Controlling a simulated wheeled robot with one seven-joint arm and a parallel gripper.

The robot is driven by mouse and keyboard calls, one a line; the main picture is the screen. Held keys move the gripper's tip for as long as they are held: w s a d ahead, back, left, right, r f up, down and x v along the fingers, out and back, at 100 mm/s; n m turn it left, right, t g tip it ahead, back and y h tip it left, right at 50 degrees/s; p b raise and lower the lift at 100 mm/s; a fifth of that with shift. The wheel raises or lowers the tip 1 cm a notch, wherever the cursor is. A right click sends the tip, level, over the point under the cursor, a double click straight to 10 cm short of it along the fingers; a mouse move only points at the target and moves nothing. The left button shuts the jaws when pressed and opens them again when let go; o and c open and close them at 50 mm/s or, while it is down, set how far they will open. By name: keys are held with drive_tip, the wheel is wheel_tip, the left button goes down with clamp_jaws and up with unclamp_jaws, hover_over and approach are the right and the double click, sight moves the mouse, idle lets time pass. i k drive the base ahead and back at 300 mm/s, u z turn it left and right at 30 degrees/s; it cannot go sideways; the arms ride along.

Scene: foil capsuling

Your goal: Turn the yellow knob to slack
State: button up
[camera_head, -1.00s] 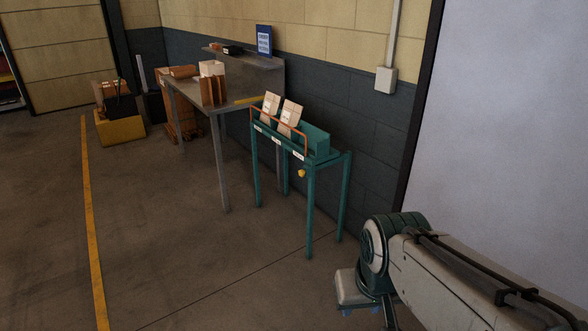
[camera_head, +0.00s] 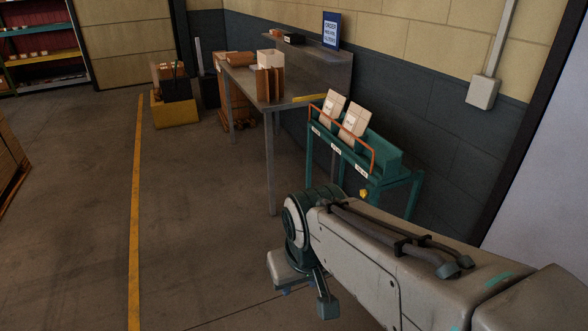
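The yellow knob (camera_head: 364,194) is small and sits low on the front of the teal stand (camera_head: 401,176), below its orange rail. Its pointing direction is too small to read. My arm reaches in from the lower right, in front of the stand's lower part. My gripper (camera_head: 322,298) is at the arm's far end, lower in the picture and left of the knob, well apart from it. Its fingers are not clear enough to show whether they are open or shut.
Two pale packets with labels (camera_head: 353,120) lean in the stand's top behind the orange rail (camera_head: 374,155). A grey metal table (camera_head: 270,107) with boxes stands left of it. A yellow bin (camera_head: 174,113) is farther back. The floor left of my arm is clear.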

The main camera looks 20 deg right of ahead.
sight(363, 193)
drive_tip(key=z, duration=0.35)
drive_tip(key=i, duration=1.65)
drive_tip(key=z, duration=0.8)
